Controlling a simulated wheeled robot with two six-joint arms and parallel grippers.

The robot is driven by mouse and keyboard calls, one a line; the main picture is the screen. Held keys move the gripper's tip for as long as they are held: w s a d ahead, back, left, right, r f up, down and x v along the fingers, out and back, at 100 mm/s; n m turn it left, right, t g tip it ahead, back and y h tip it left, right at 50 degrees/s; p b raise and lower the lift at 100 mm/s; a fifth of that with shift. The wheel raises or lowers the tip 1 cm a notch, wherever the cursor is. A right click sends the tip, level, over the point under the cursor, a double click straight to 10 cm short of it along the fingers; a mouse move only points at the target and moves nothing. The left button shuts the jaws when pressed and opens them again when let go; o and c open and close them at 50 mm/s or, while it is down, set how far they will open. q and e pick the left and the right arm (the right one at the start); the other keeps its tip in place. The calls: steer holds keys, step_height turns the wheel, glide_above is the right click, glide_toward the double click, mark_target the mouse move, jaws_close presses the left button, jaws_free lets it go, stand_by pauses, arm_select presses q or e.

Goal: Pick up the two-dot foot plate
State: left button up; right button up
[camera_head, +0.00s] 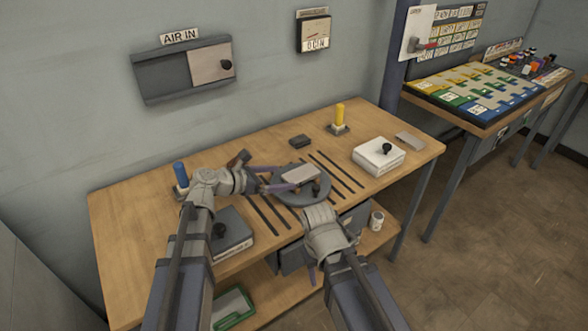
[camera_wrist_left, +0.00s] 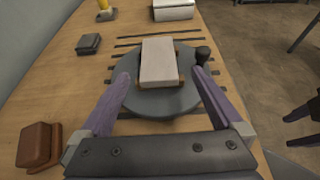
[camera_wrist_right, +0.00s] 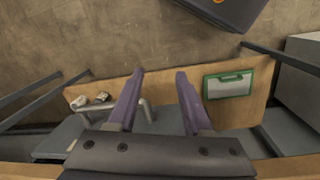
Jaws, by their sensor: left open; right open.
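No dots can be made out, so I cannot tell which piece is the two-dot foot plate. A pale rectangular plate (camera_head: 300,174) lies on a round grey disc (camera_head: 318,196). In the left wrist view the pale plate (camera_wrist_left: 158,62) lies ahead, between the lines of my open left fingers (camera_wrist_left: 162,76), with brown bits at its sides. My left gripper (camera_head: 283,178) reaches in over the disc's left side and holds nothing. My right gripper (camera_wrist_right: 160,74) is open and empty, over the lower shelf at the table's front. Its fingertips are mostly hidden in the head view.
A reddish-brown block (camera_wrist_left: 40,145) lies left of my left gripper. A dark block (camera_head: 299,141), yellow peg (camera_head: 340,117), white knobbed box (camera_head: 377,157), grey plate (camera_head: 409,141), blue peg (camera_head: 180,174) and grey knobbed box (camera_head: 233,236) share the table. A green-framed tray (camera_wrist_right: 228,83) is on the shelf.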

mark_target(304, 172)
arm_select(q)
steer(key=shift+w+a, duration=0.15)
steer(key=shift+w, duration=0.15)
steer(key=shift+b+x, duration=0.45)
steer(key=shift+x, duration=0.6)
steer(key=shift+w+d+f, duration=0.1)
steer(key=shift+w+d, duration=0.3)
steer(key=shift+d, duration=0.2)
steer(key=b+x, duration=0.1)
steer(key=x, duration=0.3)
steer(key=shift+d, duration=0.25)
steer(key=shift+c, duration=0.2)
jaws_close()
steer(key=shift+r, duration=0.25)
step_height(304, 172, up, 10)
steer(key=p, duration=0.9)
steer(key=shift+p, duration=0.4)
